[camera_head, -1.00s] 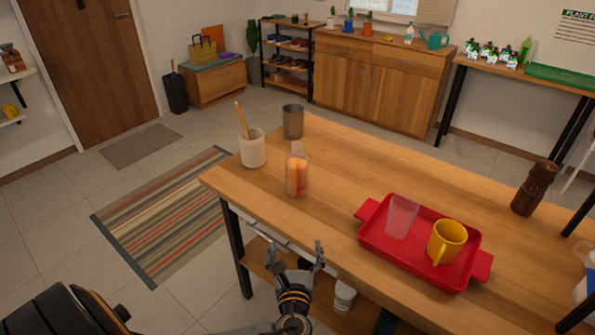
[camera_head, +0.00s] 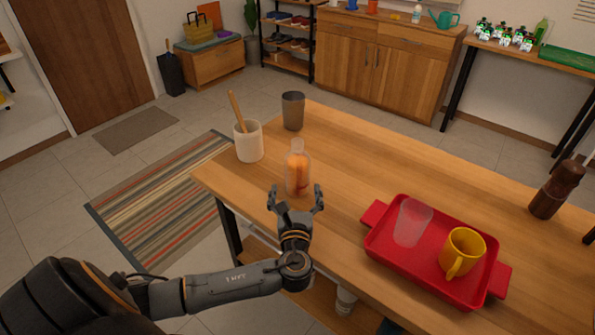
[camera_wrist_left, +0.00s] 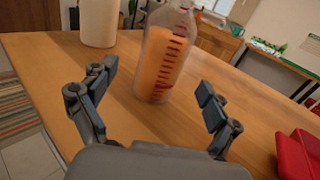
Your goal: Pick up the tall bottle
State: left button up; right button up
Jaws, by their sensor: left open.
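The tall bottle (camera_head: 297,170) is clear with an orange filling and stands upright on the wooden table, near its left end. In the left wrist view the bottle (camera_wrist_left: 163,58) stands ahead, roughly centred between the open fingers and beyond their tips, with red marks on its side. Its top is cut off there. My left gripper (camera_head: 296,194) is open and empty, in front of the bottle at the table's near edge. It also shows in the left wrist view (camera_wrist_left: 157,88). My right gripper is not seen.
A white crock (camera_head: 249,143) with a wooden utensil and a grey cup (camera_head: 292,112) stand behind the bottle. A red tray (camera_head: 380,249) holds a translucent cup (camera_head: 411,222) and a yellow mug (camera_head: 459,252) to the right. A dark brown mill (camera_head: 556,188) stands far right.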

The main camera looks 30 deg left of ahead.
aim_at(297, 180)
pick_arm(q)
jog(key=shift+w+a+r, duration=0.1)
jog(key=shift+w+a, duration=0.2)
jog(key=shift+w, duration=0.2)
jog(key=x, duration=0.3)
jog(key=shift+w, duration=0.35)
jog(key=shift+w+a, duration=0.25)
jog(key=shift+w, duration=0.15)
jog(key=c, duration=1.4)
jog(key=shift+c, duration=1.1)
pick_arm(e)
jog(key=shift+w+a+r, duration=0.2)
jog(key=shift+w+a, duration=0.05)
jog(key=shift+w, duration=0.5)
pick_arm(q)
jog(key=shift+r, duration=0.15)
